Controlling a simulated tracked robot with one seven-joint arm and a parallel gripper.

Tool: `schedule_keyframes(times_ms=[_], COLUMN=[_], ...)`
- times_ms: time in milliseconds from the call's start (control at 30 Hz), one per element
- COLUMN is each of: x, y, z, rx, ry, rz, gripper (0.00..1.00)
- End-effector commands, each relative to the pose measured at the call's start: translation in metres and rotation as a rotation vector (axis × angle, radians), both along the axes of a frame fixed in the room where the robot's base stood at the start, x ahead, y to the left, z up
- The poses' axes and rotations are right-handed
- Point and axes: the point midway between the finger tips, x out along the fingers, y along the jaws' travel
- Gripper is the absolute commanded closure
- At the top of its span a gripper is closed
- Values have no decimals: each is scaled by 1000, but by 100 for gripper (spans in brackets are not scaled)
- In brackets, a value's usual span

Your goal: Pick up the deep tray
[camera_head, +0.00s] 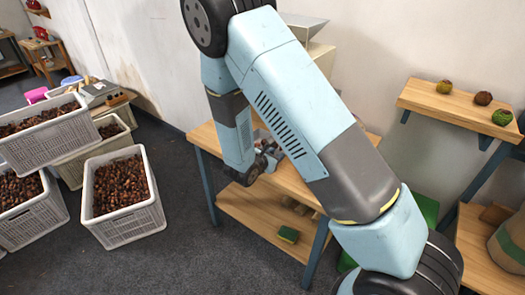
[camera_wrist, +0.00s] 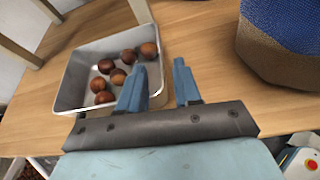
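The deep tray (camera_wrist: 75,66) is a pale grey metal tray with several brown chestnuts in it, standing on a wooden table (camera_wrist: 205,25) in the wrist view. My gripper (camera_wrist: 160,65) is open, with two blue fingers spread apart. In that view the left finger overlaps the tray's inside near its right wall, and the right finger is outside that wall. I cannot tell how far down the fingers reach, and no contact is clear. In the head view my arm hides most of the tabletop, and the tray is not clearly seen.
A blue and brown woven container (camera_wrist: 275,68) stands right of the tray. Wooden bars (camera_wrist: 22,50) are at the upper left. A device with a red button (camera_wrist: 311,165) is at the lower right. Crates of chestnuts (camera_head: 124,221) stand on the floor, left of the table.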

Motion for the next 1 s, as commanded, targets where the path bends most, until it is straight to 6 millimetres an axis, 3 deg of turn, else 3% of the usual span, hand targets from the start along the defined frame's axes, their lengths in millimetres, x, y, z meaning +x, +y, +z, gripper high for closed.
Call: schedule_keyframes(times_ms=[333, 633, 1000], x=[33, 38, 37], y=[-24, -27, -27], z=[-17, -19, -19], rx=[-2, -1, -1], ry=[0, 0, 1], rz=[-1, -1, 0], gripper=[67, 68, 100])
